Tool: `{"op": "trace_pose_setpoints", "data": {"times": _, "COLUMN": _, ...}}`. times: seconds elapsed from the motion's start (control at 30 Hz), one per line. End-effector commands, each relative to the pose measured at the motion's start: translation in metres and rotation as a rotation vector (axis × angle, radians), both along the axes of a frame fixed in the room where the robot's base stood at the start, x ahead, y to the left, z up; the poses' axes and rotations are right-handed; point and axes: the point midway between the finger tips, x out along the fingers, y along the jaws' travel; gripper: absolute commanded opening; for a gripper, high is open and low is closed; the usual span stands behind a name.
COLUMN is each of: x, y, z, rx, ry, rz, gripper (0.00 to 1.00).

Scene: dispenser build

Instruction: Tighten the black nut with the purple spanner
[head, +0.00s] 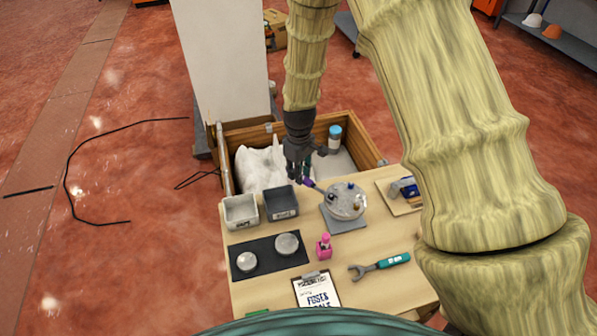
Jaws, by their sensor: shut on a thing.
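My gripper (305,174) is shut on the purple spanner (314,187), above the far edge of the table. A small dark spot at the spanner's head may be the black nut. It is too small to tell whether the jaw is around the nut or beside it.
A grey-white bin (240,212) and a dark bin (281,203) stand left of the assembly. A black mat (266,257) bears two round metal parts. A pink bottle (324,247), a teal-handled spanner (380,265) and a clipboard (318,290) lie nearer. A wooden crate (350,125) stands behind.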

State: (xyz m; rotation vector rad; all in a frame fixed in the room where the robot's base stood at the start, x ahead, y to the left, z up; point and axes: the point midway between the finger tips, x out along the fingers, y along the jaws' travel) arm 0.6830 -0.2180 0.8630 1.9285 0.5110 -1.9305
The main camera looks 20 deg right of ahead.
Motion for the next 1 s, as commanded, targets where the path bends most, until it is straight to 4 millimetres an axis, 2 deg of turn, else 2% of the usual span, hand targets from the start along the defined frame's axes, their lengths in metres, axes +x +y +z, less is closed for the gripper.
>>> {"op": "trace_pose_setpoints", "data": {"times": 0.8, "x": 0.009, "y": -0.021, "z": 0.001, "rx": -0.001, "ry": -0.001, "rz": -0.182, "gripper": 0.0}}
{"op": "trace_pose_setpoints", "data": {"times": 1.0, "x": 0.009, "y": -0.019, "z": 0.001, "rx": 0.0, "ry": 0.0, "rz": -0.171, "gripper": 0.0}}
